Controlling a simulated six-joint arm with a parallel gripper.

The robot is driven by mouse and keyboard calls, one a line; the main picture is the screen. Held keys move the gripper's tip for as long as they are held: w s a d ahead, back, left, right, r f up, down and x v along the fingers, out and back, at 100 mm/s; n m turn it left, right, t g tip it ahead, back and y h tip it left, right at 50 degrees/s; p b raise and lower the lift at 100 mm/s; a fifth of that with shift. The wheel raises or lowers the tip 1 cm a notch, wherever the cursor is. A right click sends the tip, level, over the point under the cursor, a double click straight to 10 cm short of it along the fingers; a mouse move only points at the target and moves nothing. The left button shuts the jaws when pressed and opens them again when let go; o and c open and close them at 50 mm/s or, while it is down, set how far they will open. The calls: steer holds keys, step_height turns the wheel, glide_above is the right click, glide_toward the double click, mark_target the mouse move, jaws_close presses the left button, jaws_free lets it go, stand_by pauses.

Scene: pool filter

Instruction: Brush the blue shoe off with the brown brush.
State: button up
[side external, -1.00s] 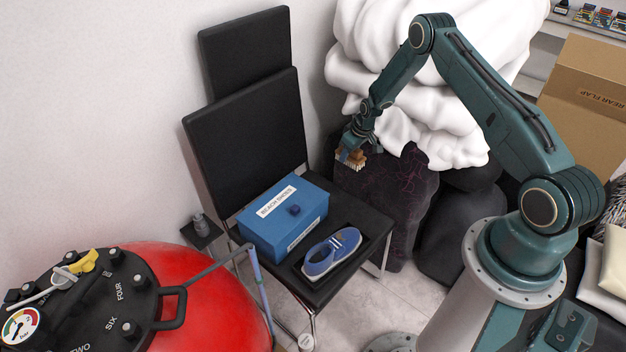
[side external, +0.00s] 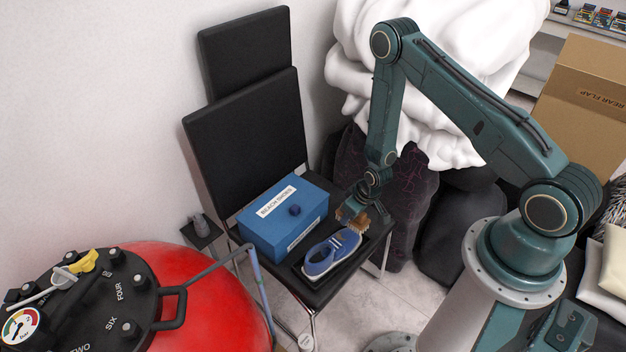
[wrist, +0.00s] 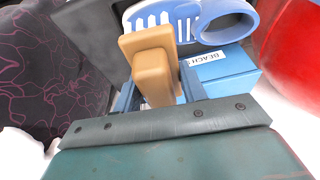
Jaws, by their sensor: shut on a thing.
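The blue shoe (side external: 330,254) with a white sole lies on a dark tray on the black chair seat. It also shows at the top of the wrist view (wrist: 228,22). The brown brush (side external: 353,219) has pale bristles. My gripper (side external: 362,207) is shut on the brush, whose tan handle (wrist: 152,62) stands between the jaws in the wrist view. The brush is at the back right end of the shoe, just above or touching it; I cannot tell which. The bristles are hidden in the wrist view.
A blue box (side external: 283,222) labelled beach shoes stands left of the shoe on the chair (side external: 374,205). Chair backs rise behind it. A red pool filter (side external: 220,300) is at front left.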

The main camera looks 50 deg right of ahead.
steer(key=shift+s+a+r, duration=0.1)
steer(key=shift+s+a, duration=0.45)
steer(key=shift+s, duration=0.15)
